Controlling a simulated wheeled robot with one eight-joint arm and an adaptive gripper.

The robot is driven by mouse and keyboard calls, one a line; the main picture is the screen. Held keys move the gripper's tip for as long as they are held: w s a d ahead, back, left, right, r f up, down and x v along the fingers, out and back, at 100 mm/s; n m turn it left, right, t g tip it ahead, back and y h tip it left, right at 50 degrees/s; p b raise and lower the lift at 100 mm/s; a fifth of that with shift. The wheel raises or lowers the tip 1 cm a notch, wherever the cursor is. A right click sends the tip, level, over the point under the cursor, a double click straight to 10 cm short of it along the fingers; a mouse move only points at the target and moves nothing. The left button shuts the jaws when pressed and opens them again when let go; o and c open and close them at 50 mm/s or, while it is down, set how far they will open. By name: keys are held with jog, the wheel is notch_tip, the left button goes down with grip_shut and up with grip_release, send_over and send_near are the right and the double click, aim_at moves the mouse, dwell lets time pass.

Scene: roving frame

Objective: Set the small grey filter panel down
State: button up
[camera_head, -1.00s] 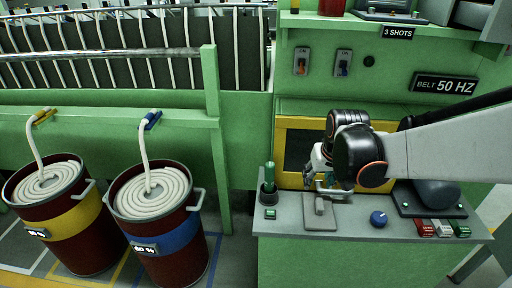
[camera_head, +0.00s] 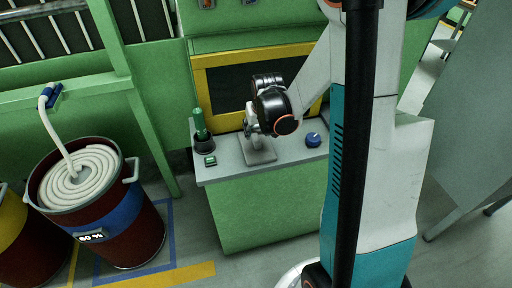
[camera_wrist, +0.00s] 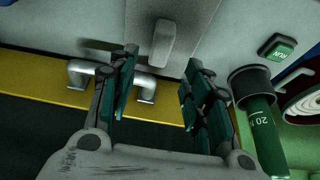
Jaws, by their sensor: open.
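The small grey filter panel (camera_head: 262,157) lies flat on the grey top of the green cabinet, in front of a yellow-framed dark opening. In the wrist view its raised grey grip block (camera_wrist: 162,42) stands just beyond my fingertips. My gripper (camera_wrist: 161,60) is open, its teal fingers spread to either side with nothing between them. In the head view my gripper (camera_head: 251,128) is over the far end of the panel, and my wrist partly hides it. I cannot tell whether a finger touches the panel.
A silver bar handle (camera_wrist: 110,75) on the yellow frame (camera_wrist: 45,85) is close to the left finger. A green-handled tool in a dark cup (camera_head: 201,130) and a green button (camera_head: 210,161) stand left of the panel. A blue knob (camera_head: 313,139) is to the right.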

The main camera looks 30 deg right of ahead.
aim_at(256, 137)
jog(key=shift+b+x, duration=1.3)
jog(key=shift+x, duration=1.45)
jog(key=shift+s, duration=0.25)
jog(key=shift+c, duration=0.6)
grip_shut()
